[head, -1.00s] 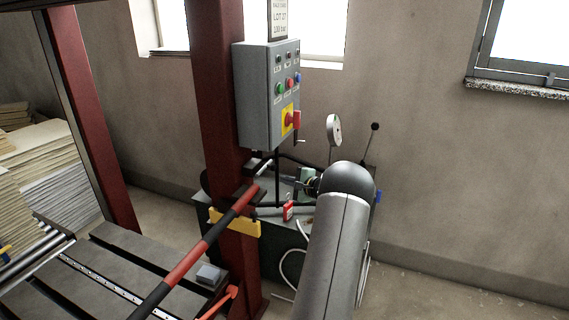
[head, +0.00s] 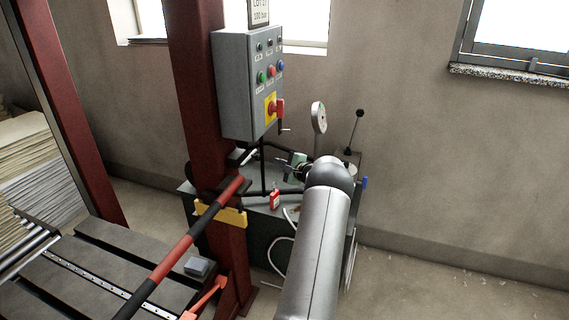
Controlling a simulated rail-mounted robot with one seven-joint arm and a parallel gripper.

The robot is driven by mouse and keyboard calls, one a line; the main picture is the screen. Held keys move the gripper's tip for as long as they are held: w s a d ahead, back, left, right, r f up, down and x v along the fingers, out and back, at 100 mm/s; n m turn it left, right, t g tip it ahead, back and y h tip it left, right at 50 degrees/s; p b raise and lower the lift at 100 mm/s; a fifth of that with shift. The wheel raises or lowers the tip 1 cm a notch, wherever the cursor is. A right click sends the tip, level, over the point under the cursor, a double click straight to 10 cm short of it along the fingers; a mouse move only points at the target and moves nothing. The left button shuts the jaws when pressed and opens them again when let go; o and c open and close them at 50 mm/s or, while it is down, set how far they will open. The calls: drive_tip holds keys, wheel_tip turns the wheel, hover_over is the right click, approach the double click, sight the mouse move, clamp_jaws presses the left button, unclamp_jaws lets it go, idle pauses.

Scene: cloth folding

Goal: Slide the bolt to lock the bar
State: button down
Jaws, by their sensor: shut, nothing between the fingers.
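A bar (head: 186,244) with red and black bands slants up from the lower left. Its upper end lies at the red post, above a yellow bracket (head: 234,217). A dark fitting surrounds the bar's upper end; I cannot make out the bolt clearly there. My gripper (head: 284,160) is small in the view, beyond the rounded end of my silver arm, which hides part of it. It is shut and empty, to the right of the post and apart from the bar's end.
A grey control box (head: 246,85) with buttons and a red-yellow switch hangs on the red post (head: 195,90). Behind my arm stands a dark tank (head: 258,243) with a gauge (head: 319,117), hoses and a red tag (head: 275,197). A slotted table (head: 110,250) fills the lower left.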

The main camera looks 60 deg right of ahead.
drive_tip(key=w+p, duration=0.1)
drive_tip(key=w+a, duration=0.1)
drive_tip(key=w, duration=0.1)
drive_tip(key=w+a+r+p, duration=0.1)
drive_tip(key=shift+w+a+p, duration=0.25)
drive_tip(key=shift+p, duration=0.1)
idle(0.4)
